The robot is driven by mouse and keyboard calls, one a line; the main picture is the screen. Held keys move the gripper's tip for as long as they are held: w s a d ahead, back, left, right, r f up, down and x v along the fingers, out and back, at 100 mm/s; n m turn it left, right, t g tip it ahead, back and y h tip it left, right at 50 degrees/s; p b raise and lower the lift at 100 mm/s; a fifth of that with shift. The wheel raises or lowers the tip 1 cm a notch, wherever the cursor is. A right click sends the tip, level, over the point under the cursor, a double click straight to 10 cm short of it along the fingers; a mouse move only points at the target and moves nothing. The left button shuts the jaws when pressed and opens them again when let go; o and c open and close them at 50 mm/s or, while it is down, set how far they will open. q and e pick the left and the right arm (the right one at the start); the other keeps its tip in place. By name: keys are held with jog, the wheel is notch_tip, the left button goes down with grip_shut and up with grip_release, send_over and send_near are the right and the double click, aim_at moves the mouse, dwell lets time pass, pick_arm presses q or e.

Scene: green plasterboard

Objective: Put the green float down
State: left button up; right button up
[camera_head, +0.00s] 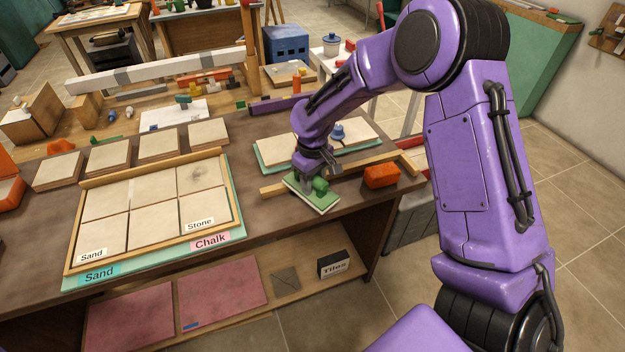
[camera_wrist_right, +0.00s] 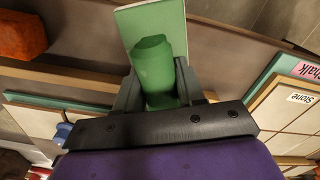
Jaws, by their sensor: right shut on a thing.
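The green float (camera_head: 318,198) has a flat, pale-edged green plate with a green handle on top. My right gripper (camera_head: 310,180) is shut on its handle, at the right part of the dark workbench (camera_head: 262,200). In the right wrist view the green handle (camera_wrist_right: 153,65) sits between the fingers of the right gripper (camera_wrist_right: 158,90), with the plate beyond it. The plate is at or just above the bench top; I cannot tell whether it touches. My left gripper is not in view.
An orange block (camera_head: 381,176) lies right of the float, and a wooden strip (camera_head: 350,174) runs behind it. A framed tile board (camera_head: 158,254) with Sand, Stone and Chalk labels is to the left.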

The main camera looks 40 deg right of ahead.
jog(key=shift+f, duration=0.3)
jog(key=shift+f, duration=0.15)
jog(key=shift+f, duration=0.4)
jog(key=o, duration=1.1)
jog(key=shift+r, duration=0.1)
notch_tip(320, 180, up, 13)
jog(key=shift+f+b, duration=0.1)
jog(key=shift+b, duration=0.8)
jog(key=shift+a, duration=0.1)
